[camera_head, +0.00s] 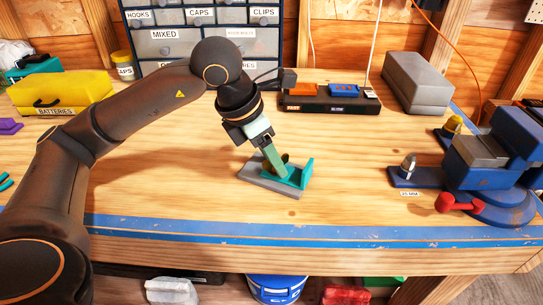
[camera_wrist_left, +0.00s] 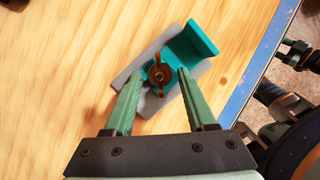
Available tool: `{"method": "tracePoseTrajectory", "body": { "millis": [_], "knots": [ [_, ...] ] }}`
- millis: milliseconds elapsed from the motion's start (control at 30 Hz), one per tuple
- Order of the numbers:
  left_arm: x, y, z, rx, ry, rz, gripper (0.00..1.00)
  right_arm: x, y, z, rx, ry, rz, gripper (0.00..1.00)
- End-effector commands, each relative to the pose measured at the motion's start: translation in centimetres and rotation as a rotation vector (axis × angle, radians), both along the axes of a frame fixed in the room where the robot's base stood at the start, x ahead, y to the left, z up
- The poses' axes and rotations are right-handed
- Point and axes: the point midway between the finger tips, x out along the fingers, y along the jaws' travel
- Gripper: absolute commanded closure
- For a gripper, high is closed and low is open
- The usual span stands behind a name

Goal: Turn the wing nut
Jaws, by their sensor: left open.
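The wing nut (camera_wrist_left: 160,74) is brown, with two wings, on a teal bracket (camera_wrist_left: 197,42) that lies on a grey base plate (camera_wrist_left: 146,60). In the head view the teal bracket (camera_head: 305,172) and grey plate (camera_head: 262,184) rest on the bench. The wing nut is mostly hidden there behind the gripper. My left gripper (camera_head: 272,160) points down at the wing nut. In the left wrist view its two green fingers (camera_wrist_left: 160,105) are spread, with the wing nut just beyond and between their tips; I see no contact.
A blue vise (camera_head: 490,160) with a red handle stands at the right. Yellow battery case (camera_head: 62,92), drawer cabinet (camera_head: 190,40), charger strip (camera_head: 330,100) and grey box (camera_head: 417,82) line the back. Blue tape (camera_head: 200,225) marks the front edge. Bench around the bracket is clear.

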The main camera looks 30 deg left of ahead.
Motion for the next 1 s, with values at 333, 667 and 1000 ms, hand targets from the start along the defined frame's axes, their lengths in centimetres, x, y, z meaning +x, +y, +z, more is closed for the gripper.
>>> {"method": "tracePoseTrajectory", "body": {
  "millis": [333, 667, 1000],
  "knots": [
    [0.0, 0.0, 0.02, 0.0, 0.0, 0.0, 0.63, 0.13, -0.16, 0.08, -0.002, -0.003, -0.002, 0.44],
    [-0.01, 0.0, 0.04, 0.0, 0.0, 0.0, 1.0, 0.21, -0.25, 0.13, -0.002, -0.007, -0.004, 0.44],
    [0.0, 0.01, 0.05, 0.0, 0.0, -0.001, 1.0, 0.22, -0.26, 0.12, -0.003, -0.007, -0.004, 0.44]
  ]
}}
